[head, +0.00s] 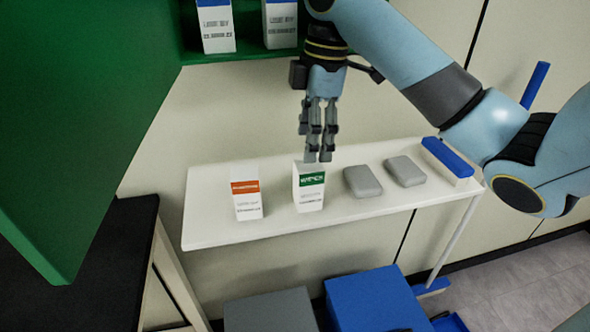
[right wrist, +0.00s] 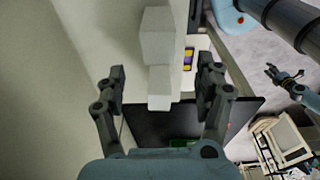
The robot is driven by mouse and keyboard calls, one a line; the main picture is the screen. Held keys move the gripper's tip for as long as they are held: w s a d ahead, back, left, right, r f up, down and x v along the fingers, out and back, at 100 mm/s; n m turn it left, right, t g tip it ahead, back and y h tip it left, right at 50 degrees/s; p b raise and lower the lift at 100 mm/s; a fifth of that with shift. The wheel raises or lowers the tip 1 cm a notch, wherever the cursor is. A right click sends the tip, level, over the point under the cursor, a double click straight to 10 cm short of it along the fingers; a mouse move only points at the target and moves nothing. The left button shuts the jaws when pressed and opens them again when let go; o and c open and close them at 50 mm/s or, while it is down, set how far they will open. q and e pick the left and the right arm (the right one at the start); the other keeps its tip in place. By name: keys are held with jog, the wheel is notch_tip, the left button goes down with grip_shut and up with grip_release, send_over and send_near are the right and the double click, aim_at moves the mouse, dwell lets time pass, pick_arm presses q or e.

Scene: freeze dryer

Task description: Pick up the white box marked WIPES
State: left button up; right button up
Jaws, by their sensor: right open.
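On the white shelf in the head view stand two white boxes, one with a green band (head: 310,196) and one with an orange band (head: 247,205). A claw (right wrist: 284,76), seemingly my left gripper, hangs spread and empty at right there.
Two grey rounded blocks (head: 362,181) and a blue-topped item (head: 447,157) lie right of the boxes on the white shelf (head: 215,234). A green cabinet (head: 80,110) with two more white boxes (head: 216,27) stands at left. Blue (head: 375,300) and grey bins sit below.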

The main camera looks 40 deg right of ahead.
aim_at(306, 166)
jog(key=f+b, duration=0.2)
jog(key=f, duration=0.1)
jog(key=f+b, duration=0.1)
jog(key=shift+a+f, duration=0.25)
jog(key=shift+f, duration=0.15)
jog(key=shift+w+f+b, duration=0.15)
jog(key=shift+f+b, duration=0.2)
notch_tip(306, 166, down, 4)
jog(key=shift+f, duration=0.5)
jog(key=shift+c, duration=1.4)
jog(key=c, duration=0.9)
pick_arm(q)
jog(key=s+f, duration=0.2)
jog(key=f, duration=0.1)
jog(key=shift+s+a+f, duration=0.1)
jog(key=shift+s+f, duration=0.2)
pick_arm(e)
jog(key=shift+o, duration=0.2)
